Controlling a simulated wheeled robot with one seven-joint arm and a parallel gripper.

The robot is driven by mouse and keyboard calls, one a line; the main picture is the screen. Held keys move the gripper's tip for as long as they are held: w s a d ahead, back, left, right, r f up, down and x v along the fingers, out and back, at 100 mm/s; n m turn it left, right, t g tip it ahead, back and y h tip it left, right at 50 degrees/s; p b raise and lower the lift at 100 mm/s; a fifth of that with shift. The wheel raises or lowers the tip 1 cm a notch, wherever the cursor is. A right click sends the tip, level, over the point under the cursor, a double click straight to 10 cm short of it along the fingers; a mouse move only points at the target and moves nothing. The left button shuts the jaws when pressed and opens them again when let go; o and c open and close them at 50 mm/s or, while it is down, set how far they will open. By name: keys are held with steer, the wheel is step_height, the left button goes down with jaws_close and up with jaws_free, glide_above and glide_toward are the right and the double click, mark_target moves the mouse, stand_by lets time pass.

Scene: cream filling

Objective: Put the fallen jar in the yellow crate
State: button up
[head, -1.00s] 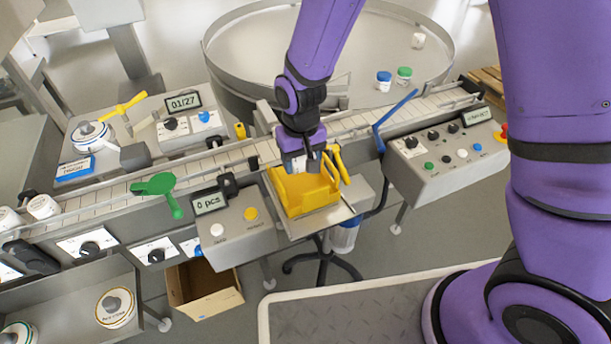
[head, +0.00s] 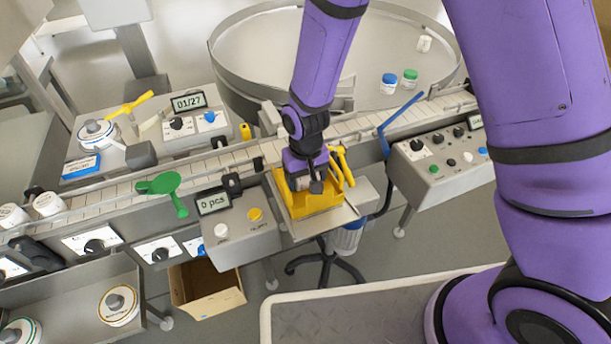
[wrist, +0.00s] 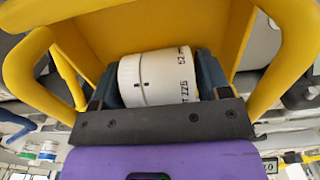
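The yellow crate (head: 312,206) sits on a small metal shelf at the front of the conveyor. My gripper (head: 307,184) points down into the crate's open top. In the wrist view, a white jar (wrist: 157,78) with dark printed text lies sideways between the two dark fingers of my gripper (wrist: 160,85). Both fingers appear to touch it. The yellow crate walls (wrist: 140,28) surround the jar and fingers. In the head view the gripper mostly hides the jar. I cannot tell whether the jar touches the crate's floor.
The conveyor (head: 225,160) runs behind the crate. A control box with a "0 pcs" display (head: 240,232) stands just left, and another control panel (head: 440,170) stands right. A blue-lidded jar (head: 389,84) and a green-lidded jar (head: 410,78) stand on the round table behind.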

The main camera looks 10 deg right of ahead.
steer(key=shift+o, duration=0.9)
step_height(320, 180, up, 12)
steer(key=shift+r, duration=0.15)
